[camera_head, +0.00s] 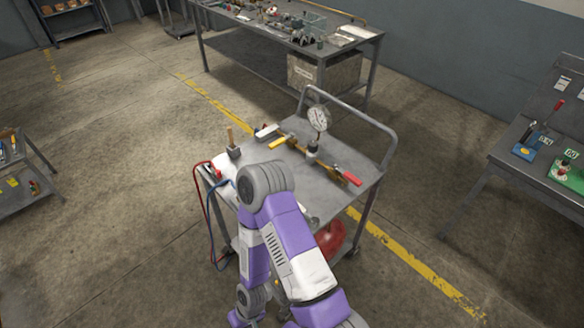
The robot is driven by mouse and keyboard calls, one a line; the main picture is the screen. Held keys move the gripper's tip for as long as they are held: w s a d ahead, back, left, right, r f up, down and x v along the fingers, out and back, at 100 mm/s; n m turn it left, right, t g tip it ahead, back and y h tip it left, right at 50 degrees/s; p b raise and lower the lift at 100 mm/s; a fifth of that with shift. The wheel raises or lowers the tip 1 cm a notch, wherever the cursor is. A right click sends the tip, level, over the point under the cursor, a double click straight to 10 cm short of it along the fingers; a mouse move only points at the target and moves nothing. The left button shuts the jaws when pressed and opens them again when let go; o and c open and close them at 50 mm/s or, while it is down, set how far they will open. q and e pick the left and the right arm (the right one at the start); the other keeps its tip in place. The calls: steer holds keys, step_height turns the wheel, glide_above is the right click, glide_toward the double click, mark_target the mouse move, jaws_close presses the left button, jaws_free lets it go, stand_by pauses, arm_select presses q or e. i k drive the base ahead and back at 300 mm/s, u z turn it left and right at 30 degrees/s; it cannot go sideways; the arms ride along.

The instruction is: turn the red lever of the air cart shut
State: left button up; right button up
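The air cart (365,165) is a grey metal cart with a push rail at its far right. A brass pipe assembly (325,165) runs across its top, with a round white-faced gauge (319,118) standing upright on it. The red lever (352,179) is at the pipe's right end, near the cart's right edge. It appears to lie roughly along the pipe; its exact angle is too small to tell. My purple and white arm (288,245) rises in front of the cart and covers its near side. I cannot make out either gripper's fingers.
A hammer-like tool (234,150) stands at the cart's left, beside red and blue hoses (208,215). A red tank (330,238) sits below. A cluttered workbench (240,40) is behind, and another table (520,165) stands right. Open floor separates them.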

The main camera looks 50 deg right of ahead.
mark_target(348, 175)
steer(key=u, duration=1)
steer(key=k, duration=1.15)
steer(key=z, duration=2.1)
steer(key=i, duration=0.15)
steer(key=u, duration=0.3)
